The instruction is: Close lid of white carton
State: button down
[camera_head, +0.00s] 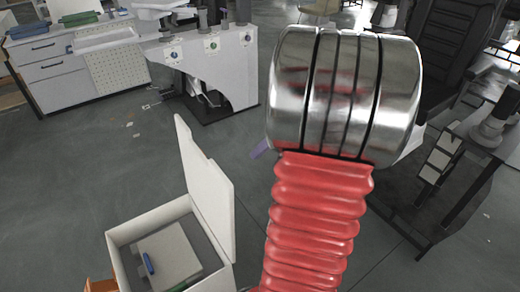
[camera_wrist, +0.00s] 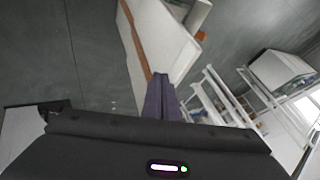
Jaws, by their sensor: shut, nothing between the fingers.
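The white carton (camera_head: 128,262) stands at the lower left of the head view. Its lid (camera_head: 207,185) is open and stands up, slightly tilted, along the carton's right side. A grey box-like piece and a small blue item (camera_head: 149,263) show inside. My gripper (camera_head: 262,149) shows only as a purple fingertip beside my arm, to the right of the lid and apart from it in the picture. In the wrist view my purple fingers (camera_wrist: 160,97) are together and hold nothing. A white panel with a brown edge (camera_wrist: 160,35) lies beyond them; I cannot tell whether it is the lid.
An orange-brown object (camera_head: 101,285) sits left of the carton. A white workbench (camera_head: 215,70) and drawers (camera_head: 60,75) stand at the back left. A dark machine frame (camera_head: 430,185) is on the right.

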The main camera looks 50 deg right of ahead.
jog(key=w+a+f, duration=0.5)
jog(key=a, duration=0.1)
jog(key=shift+a+f, duration=0.2)
jog(key=shift+f, duration=0.05)
jog(key=shift+a, duration=0.1)
dwell(0.5)
